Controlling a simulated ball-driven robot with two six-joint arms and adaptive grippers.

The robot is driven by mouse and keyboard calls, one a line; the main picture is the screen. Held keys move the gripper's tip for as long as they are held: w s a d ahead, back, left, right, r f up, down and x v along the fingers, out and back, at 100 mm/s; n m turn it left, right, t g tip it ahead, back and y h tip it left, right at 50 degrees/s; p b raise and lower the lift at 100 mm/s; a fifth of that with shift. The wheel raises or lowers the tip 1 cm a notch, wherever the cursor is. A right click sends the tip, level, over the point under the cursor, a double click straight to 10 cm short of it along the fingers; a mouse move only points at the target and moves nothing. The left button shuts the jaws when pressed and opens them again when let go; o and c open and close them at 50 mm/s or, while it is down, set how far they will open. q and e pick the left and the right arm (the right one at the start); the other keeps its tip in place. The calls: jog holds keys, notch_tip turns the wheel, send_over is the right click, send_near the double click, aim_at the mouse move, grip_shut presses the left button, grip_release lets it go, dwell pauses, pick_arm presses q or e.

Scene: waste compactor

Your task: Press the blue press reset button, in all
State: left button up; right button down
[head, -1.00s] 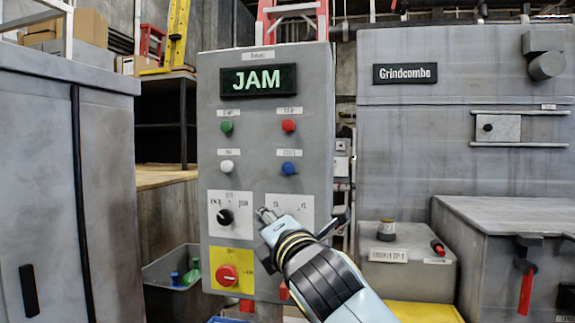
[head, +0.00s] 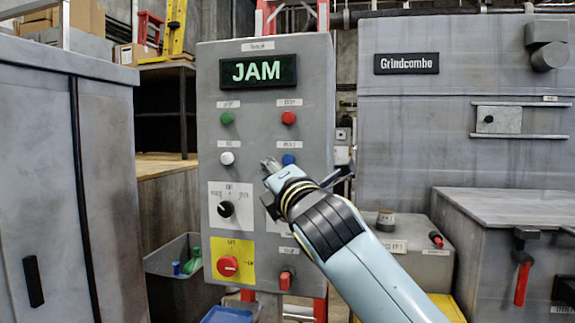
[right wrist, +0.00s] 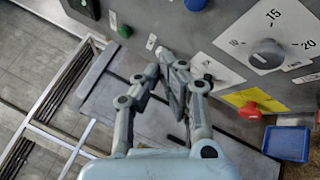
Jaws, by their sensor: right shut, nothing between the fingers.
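The blue button (head: 288,160) sits on the right side of the grey control panel (head: 265,60), below the red button (head: 289,118) and right of the white button (head: 227,158). My right gripper (head: 268,164) is shut and empty. Its tips appear just left of the blue button in the head view; I cannot tell whether they touch the panel. In the right wrist view, the shut fingers (right wrist: 172,62) lie below the blue button (right wrist: 195,4), which is at the top edge and looks apart from them. My left gripper is not in view.
The panel display (head: 258,71) reads JAM. A black dial (head: 226,209) and a red knob on a yellow plate (head: 228,266) are lower left. My right arm hides part of the lower right panel. A grey machine (head: 460,120) stands to the right, a grey cabinet (head: 40,150) to the left.

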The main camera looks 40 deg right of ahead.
aim_at(288, 160)
jog(key=w+d+b, duration=0.1)
jog(key=w+d, duration=0.3)
jog(key=d, duration=0.1)
jog(key=shift+w, duration=0.15)
jog(key=shift+d, duration=0.1)
dwell(1.3)
jog(key=shift+w+d, duration=0.25)
jog(key=shift+d, duration=0.05)
jog(key=shift+w+d, duration=0.3)
jog(key=shift+d, duration=0.05)
dwell(0.9)
dwell(0.3)
jog(key=shift+s+a+p, duration=0.55)
jog(key=shift+s+a, duration=0.05)
jog(key=shift+a, duration=0.1)
